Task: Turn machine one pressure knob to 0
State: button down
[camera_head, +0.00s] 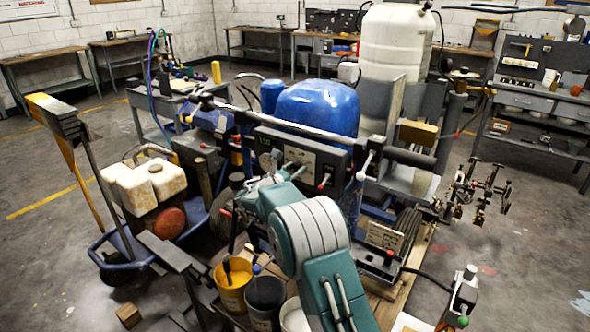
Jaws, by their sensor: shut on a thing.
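The line striper, machine one (318,108), stands in the middle with a blue rounded cover. Its dark control panel (335,160) faces me, with a small green display (264,141) at the left and a light label plate. My teal and grey arm reaches up from the bottom. My gripper (289,170) is at the lower left part of the panel and is shut on what appears to be the pressure knob. The knob is hidden behind the fingers, so its setting cannot be read. A small red-tipped switch (323,183) sits to the right of the gripper.
A black handlebar (408,158) sticks out right of the panel. Yellow and dark buckets (232,284) stand below, left of my arm. A cart with white jugs (150,188) is at left. A large white tank (395,42) rises behind. Workbenches line the walls.

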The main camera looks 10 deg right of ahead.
jog(key=shift+a+f, duration=0.15)
jog(key=shift+f, duration=0.25)
jog(key=shift+c, duration=1.8)
grip_release()
jog(key=shift+o, duration=0.5)
jog(key=shift+r, duration=0.2)
jog(key=v, duration=1.2)
jog(key=shift+a, duration=0.1)
